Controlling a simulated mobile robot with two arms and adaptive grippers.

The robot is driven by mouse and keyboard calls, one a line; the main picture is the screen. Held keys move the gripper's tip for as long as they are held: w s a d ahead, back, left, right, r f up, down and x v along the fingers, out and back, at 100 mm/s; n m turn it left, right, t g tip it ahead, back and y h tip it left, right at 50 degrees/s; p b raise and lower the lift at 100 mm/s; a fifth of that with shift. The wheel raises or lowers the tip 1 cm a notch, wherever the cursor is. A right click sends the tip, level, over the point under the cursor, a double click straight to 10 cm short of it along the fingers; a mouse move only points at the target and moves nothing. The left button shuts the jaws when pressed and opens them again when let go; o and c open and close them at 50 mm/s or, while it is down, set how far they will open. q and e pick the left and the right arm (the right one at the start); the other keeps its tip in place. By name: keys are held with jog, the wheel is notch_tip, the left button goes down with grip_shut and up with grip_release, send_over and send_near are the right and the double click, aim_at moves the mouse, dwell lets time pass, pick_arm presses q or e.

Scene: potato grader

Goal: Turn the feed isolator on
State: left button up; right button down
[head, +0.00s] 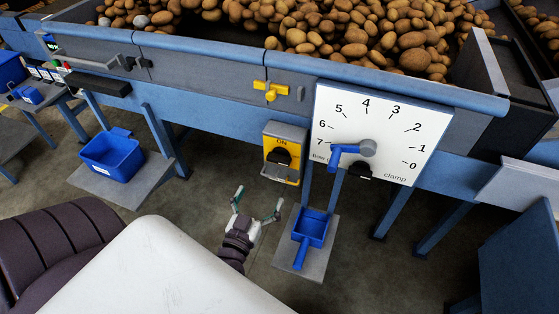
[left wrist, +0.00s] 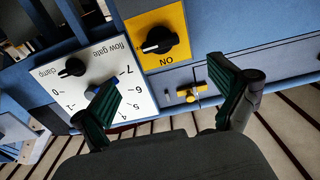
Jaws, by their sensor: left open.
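The feed isolator is a yellow panel (head: 270,147) with a black rotary knob (head: 282,156) under the word ON, on the blue machine frame. In the left wrist view, the panel (left wrist: 140,24) appears upside down, and the knob (left wrist: 159,40) has its bar lying roughly across it, not in line with ON. My left gripper (head: 258,198) is open and empty, below and in front of the panel, apart from it. In the left wrist view, the fingers of my left gripper (left wrist: 162,78) are spread wide with the knob beyond the gap. My right gripper is not in view.
A white flow gate dial (head: 402,130) with a blue lever (head: 345,151) and a black clamp knob (head: 358,171) is right of the isolator. A yellow valve-like handle (head: 271,90) sits above. A blue scoop (head: 311,227) stands below the dial. A blue bin (head: 112,155) is left.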

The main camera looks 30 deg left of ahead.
aim_at(277, 162)
pick_arm(q)
jog(key=x, duration=1.3)
jog(key=shift+w+p, duration=0.3)
jog(key=shift+c, duration=0.3)
jog(key=c, duration=1.1)
